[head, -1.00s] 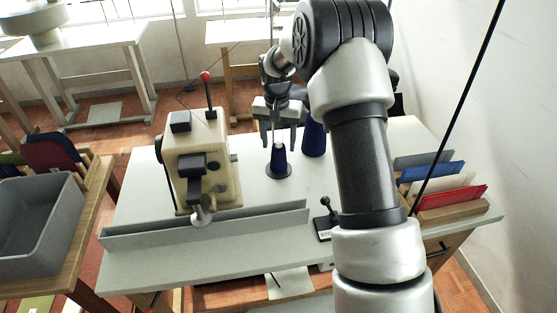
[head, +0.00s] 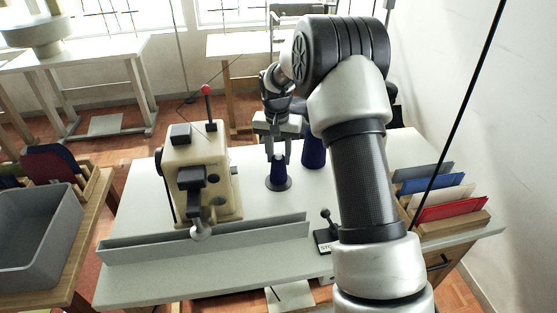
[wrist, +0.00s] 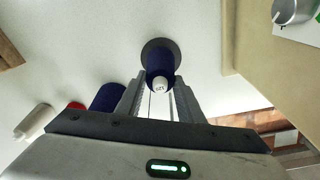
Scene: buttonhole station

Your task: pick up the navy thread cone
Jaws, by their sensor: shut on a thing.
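The navy thread cone (head: 278,174) stands upright on a dark round base on the pale table. It also shows in the wrist view (wrist: 158,58), with its white top towards me. My gripper (head: 278,156) is above the cone, with its fingers down on both sides of the upper part. In the wrist view my gripper (wrist: 160,93) is closed in on the cone's top end. I cannot see any gap between the cone's base and the table.
A second, larger blue cone (head: 313,150) stands close to the right, partly behind my arm; it also shows in the wrist view (wrist: 107,97). A cream sewing machine (head: 200,170) stands left. A grey rail (head: 210,238) runs along the front. Coloured folders (head: 435,190) stand right.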

